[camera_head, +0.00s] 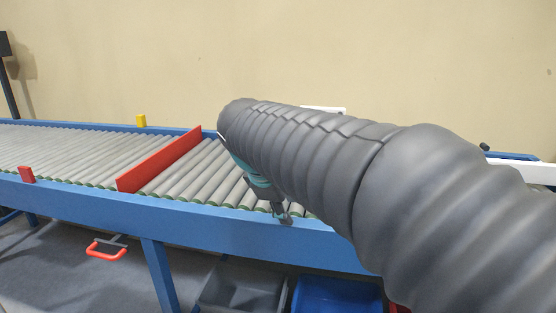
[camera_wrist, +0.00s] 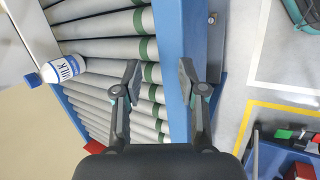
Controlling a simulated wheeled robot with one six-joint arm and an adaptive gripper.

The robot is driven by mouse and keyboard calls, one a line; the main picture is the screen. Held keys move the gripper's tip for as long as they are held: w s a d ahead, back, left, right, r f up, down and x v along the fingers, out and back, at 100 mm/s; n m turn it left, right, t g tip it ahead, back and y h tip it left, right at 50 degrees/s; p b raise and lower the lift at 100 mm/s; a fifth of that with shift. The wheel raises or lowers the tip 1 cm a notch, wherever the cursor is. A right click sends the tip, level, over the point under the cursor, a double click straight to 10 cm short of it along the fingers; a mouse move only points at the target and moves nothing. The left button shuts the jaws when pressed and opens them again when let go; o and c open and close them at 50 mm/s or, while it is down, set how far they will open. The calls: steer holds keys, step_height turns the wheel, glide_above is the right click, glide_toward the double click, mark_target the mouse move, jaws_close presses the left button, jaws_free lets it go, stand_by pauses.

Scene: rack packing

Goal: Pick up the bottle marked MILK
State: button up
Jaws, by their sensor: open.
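The bottle marked MILK (camera_wrist: 64,68) shows in the wrist view at the left. In the head view my arm hides the bottle and most of my gripper; only a finger part (camera_head: 284,216) shows below the arm by the near rail.
A roller conveyor (camera_head: 90,198) with blue rails runs across the head view. A red bar (camera_head: 160,160) crosses it left of my arm. A grey bin (camera_head: 240,290) and a blue bin (camera_head: 335,296) stand below. Rollers between my gripper and the bottle are clear.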

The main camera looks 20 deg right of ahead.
steer(key=w+r+n+g+h, duration=0.1)
steer(key=w+r+n+h, duration=0.35)
steer(key=w, duration=0.65)
steer(key=w+r+n+g+h, duration=0.1)
steer(key=w+r+n+h, duration=0.35)
steer(key=w, duration=0.65)
steer(key=shift+y, duration=0.4)
steer(key=b+x, duration=0.2)
steer(key=x, duration=1.2)
steer(key=shift+d+f+b, duration=0.2)
steer(key=shift+d+b, duration=0.1)
jaws_close()
